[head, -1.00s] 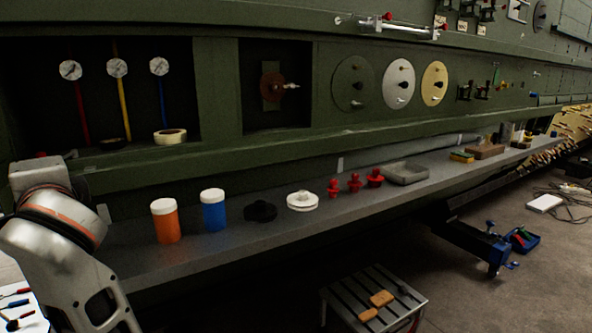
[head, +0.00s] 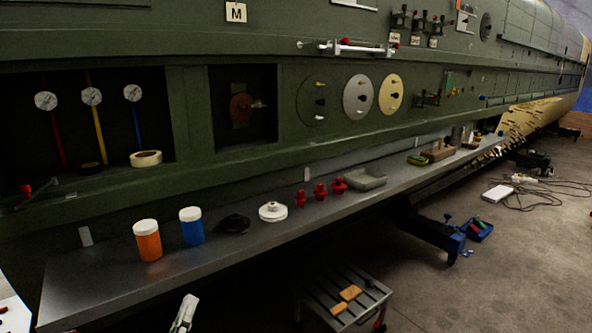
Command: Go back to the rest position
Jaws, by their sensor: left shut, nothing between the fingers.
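My left gripper (head: 187,310) shows as a pale grey tip at the bottom edge of the head view, below and in front of the grey shelf (head: 90,290). It is shut and holds nothing, apart from everything on the shelf. Most of it and its arm are out of the picture. My right gripper is not in view.
On the shelf stand an orange jar (head: 148,242), a blue jar (head: 191,228), a black disc (head: 233,223), a white disc (head: 272,212), red knobs (head: 320,192) and a grey tray (head: 365,180). A slatted stool (head: 322,290) stands below. Floor at right is partly clear.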

